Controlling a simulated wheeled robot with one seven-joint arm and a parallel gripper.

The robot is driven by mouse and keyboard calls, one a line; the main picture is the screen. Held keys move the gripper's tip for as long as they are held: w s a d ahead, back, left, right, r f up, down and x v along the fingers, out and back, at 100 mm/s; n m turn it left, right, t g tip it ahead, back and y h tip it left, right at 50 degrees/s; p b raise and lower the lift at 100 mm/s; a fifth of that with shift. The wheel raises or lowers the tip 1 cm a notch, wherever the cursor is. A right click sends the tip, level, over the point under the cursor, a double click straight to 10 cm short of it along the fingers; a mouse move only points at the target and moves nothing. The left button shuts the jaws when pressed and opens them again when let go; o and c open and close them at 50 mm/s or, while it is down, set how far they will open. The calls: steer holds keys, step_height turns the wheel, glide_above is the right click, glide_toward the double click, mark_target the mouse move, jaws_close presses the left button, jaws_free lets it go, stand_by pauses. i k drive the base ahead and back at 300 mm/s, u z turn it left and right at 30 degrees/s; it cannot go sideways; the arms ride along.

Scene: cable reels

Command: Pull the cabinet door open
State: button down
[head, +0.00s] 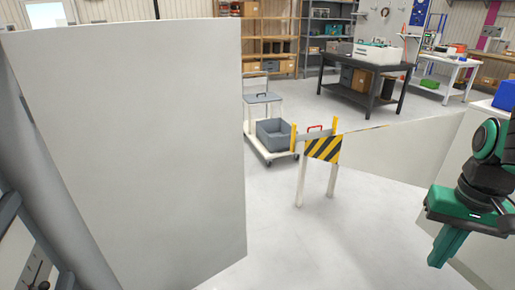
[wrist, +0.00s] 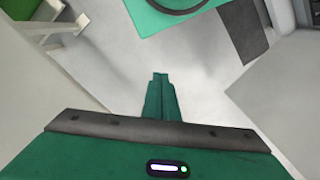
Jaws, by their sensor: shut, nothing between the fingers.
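A large plain pale panel (head: 140,150) stands upright at the left of the head view, close to me. It looks like a cabinet door or side, but I cannot tell which; no handle or hinge shows on it. My gripper (head: 438,262) is at the right of the head view, well apart from this panel, pointing down. In the wrist view its green fingers (wrist: 160,80) are together with nothing between them. Pale flat surfaces flank the gripper in the wrist view; I cannot tell whether either is the cabinet.
A striped yellow-black barrier (head: 323,149) stands mid-floor before a cart with a grey bin (head: 275,134). A low pale wall (head: 400,150) runs behind my gripper. A dark workbench (head: 362,78) and shelves are farther back. Bare floor (head: 330,235) lies between panel and gripper.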

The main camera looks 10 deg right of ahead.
mark_target(141, 123)
steer(key=z, duration=0.4)
steer(key=i, duration=1.75)
steer(key=u, duration=0.4)
